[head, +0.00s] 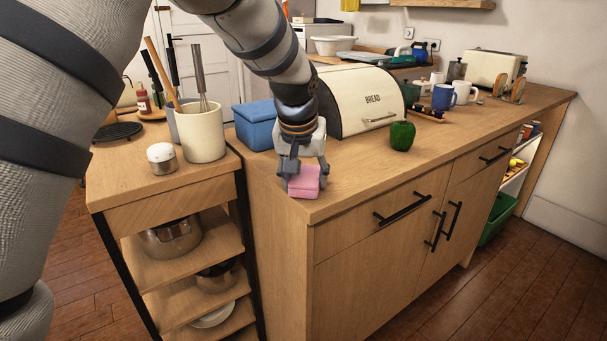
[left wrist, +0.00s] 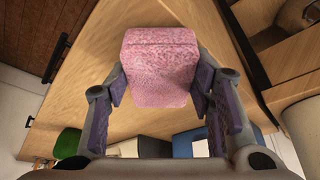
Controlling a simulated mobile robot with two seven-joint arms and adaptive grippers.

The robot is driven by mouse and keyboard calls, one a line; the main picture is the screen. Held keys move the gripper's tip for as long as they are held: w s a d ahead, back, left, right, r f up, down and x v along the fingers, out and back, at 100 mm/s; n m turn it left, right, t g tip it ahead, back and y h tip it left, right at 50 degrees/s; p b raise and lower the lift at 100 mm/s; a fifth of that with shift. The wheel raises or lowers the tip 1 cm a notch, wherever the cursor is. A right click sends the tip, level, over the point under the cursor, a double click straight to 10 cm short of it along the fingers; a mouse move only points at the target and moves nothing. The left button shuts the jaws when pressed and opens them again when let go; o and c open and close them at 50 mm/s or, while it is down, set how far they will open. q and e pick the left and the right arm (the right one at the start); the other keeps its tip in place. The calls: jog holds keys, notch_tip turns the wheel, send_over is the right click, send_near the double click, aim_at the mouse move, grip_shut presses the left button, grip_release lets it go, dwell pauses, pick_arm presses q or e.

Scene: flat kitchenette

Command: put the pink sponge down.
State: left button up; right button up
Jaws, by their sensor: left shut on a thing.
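The pink sponge (head: 304,182) is at the near left corner of the wooden counter in the head view. My left gripper (head: 303,178) points down over it, shut on it with a finger at each side. In the left wrist view the sponge (left wrist: 158,66) sits between the two fingers of the left gripper (left wrist: 158,85), with the wooden top behind it. The sponge is at or just above the counter top (head: 345,178); I cannot tell if it touches. My right gripper is in neither view.
A blue box (head: 254,125) stands just behind and left of the gripper. A cream bread bin (head: 362,100) and a green pepper (head: 402,135) are to the right. A utensil crock (head: 203,132) stands on the shelf unit at left. The counter's front edge is close.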

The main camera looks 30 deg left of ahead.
pick_arm(q)
jog(key=shift+w, duration=0.25)
jog(key=o, duration=0.8)
jog(key=shift+w+f, duration=0.1)
jog(key=shift+o, duration=1.2)
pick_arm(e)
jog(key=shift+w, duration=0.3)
pick_arm(q)
jog(key=v, duration=1.2)
jog(key=shift+p, duration=0.4)
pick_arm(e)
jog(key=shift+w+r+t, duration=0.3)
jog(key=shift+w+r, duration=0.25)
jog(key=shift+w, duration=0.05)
pick_arm(q)
jog(key=shift+a, duration=0.1)
